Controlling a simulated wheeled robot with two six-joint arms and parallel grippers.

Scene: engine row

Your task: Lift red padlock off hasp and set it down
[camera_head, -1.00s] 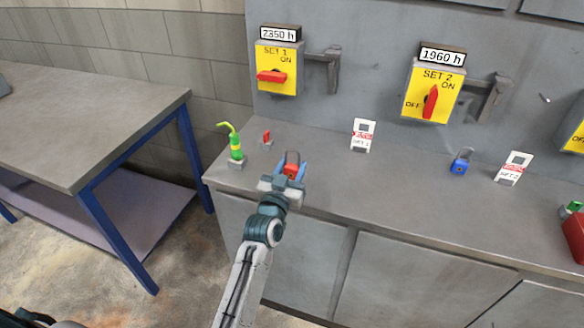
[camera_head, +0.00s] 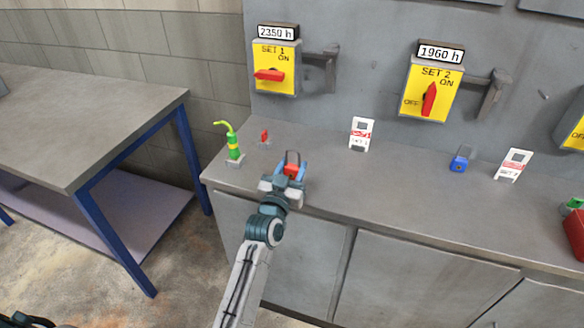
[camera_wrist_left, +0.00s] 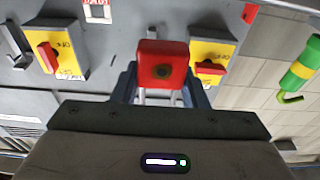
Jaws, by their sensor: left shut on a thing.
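The red padlock (camera_head: 291,170) is between the fingers of my left gripper (camera_head: 290,174), which is shut on it. Its grey shackle points up, and it shows over the near left part of the grey counter. In the left wrist view the padlock's red body (camera_wrist_left: 162,65) sits between the fingers with its dark round keyhole facing the camera. The hasp (camera_head: 322,62) beside the SET 1 switch holds no padlock in the head view. Whether the padlock touches the counter I cannot tell. My right gripper is not in view.
The grey counter (camera_head: 400,195) has bare room right of my gripper.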

